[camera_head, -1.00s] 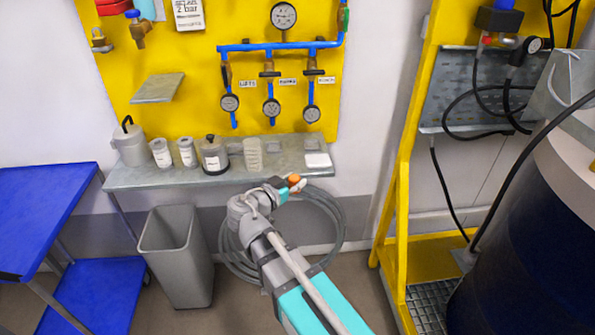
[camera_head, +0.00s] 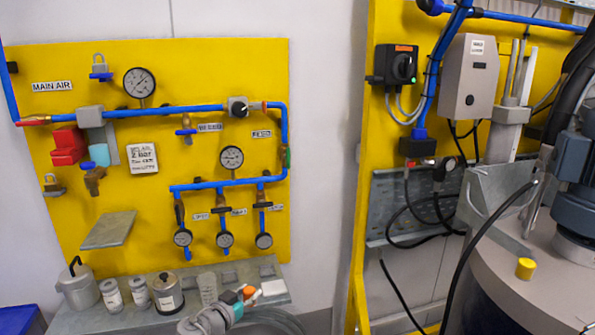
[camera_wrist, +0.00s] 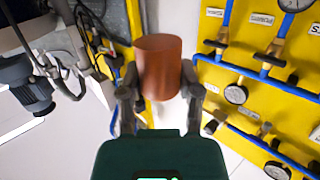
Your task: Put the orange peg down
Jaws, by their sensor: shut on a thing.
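The orange peg (camera_wrist: 158,68) is a short, plain cylinder, seen close up in the wrist view between the two fingers of my gripper (camera_wrist: 160,92). My gripper is shut on it. In the head view my gripper (camera_head: 241,298) is low in the picture, in front of the right part of the grey shelf, and the orange peg (camera_head: 249,291) shows small at its tip. I cannot tell how far they are from the shelf. The lower part of my arm is out of the picture.
The grey shelf (camera_head: 85,320) holds a lidded pot (camera_head: 77,288), several jars and a clear stacked cup (camera_head: 208,288). A small tilted plate (camera_head: 109,230) sits above it on the yellow panel. At right, a yellow cap (camera_head: 525,268) stands on the drum lid (camera_head: 490,300).

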